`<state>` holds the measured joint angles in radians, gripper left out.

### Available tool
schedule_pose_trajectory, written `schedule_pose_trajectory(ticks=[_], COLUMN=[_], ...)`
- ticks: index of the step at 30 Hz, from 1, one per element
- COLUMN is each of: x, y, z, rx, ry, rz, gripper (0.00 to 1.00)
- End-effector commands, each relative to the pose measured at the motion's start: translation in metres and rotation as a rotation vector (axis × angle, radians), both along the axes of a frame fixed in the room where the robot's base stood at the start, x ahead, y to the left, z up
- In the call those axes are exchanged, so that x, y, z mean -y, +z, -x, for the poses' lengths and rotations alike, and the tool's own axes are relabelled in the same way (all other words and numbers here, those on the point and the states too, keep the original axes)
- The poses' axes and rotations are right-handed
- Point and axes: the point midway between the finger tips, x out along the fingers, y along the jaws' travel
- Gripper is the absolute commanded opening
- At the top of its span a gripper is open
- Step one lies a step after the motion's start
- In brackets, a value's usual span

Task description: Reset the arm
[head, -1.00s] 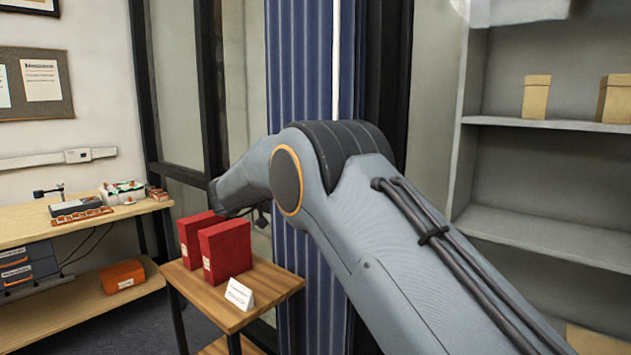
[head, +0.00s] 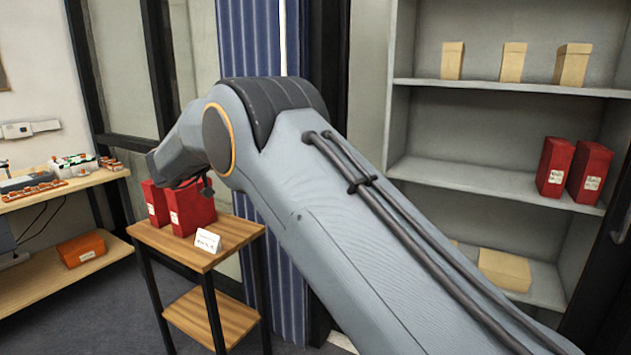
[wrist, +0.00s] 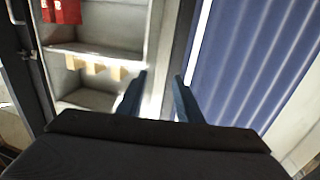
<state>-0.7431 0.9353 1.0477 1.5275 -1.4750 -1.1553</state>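My arm stretches across the head view from the lower right, bent at the elbow, with its far end over the small wooden side table (head: 180,246). My gripper (wrist: 160,88) shows in the wrist view with its two fingers apart and nothing between them. In the head view the gripper is mostly hidden behind the arm, near two red boxes (head: 190,208) standing on the side table. Whether it touches them cannot be told from there. A small white card (head: 207,240) stands in front of the boxes.
A grey shelf unit (head: 500,90) at the right holds tan boxes (head: 513,62) on top, two red boxes (head: 573,170) in the middle and a tan box (head: 504,269) below. A blue curtain (head: 246,40) hangs behind the arm. A workbench (head: 60,190) stands at the left.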

Motion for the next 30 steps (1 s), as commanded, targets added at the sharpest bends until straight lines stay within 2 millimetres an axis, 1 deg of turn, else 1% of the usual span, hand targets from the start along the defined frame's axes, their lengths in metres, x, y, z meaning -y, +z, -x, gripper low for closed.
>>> schedule_pose_trajectory(ticks=[8, 15, 20, 22, 23, 24, 26, 29, 30], x=[0.017, 0.040, 0.062, 0.075, 0.083, 0.093, 0.110, 0.142, 0.154], y=[0.013, 0.022, 0.021, 0.014, 0.010, 0.003, -0.015, -0.054, -0.071], z=[-0.025, -0.052, -0.066, -0.068, -0.067, -0.064, -0.053, -0.017, 0.001], rx=[0.031, 0.039, 0.007, -0.029, -0.050, -0.087, -0.163, -0.328, -0.399], ry=[0.104, 0.253, 0.396, 0.473, 0.508, 0.560, 0.637, 0.744, 0.773], rz=[0.002, -0.003, -0.015, -0.027, -0.034, -0.047, -0.074, -0.135, -0.161], gripper=[0.32, 0.32, 0.32, 0.32, 0.32, 0.32, 0.32, 0.32, 0.32])
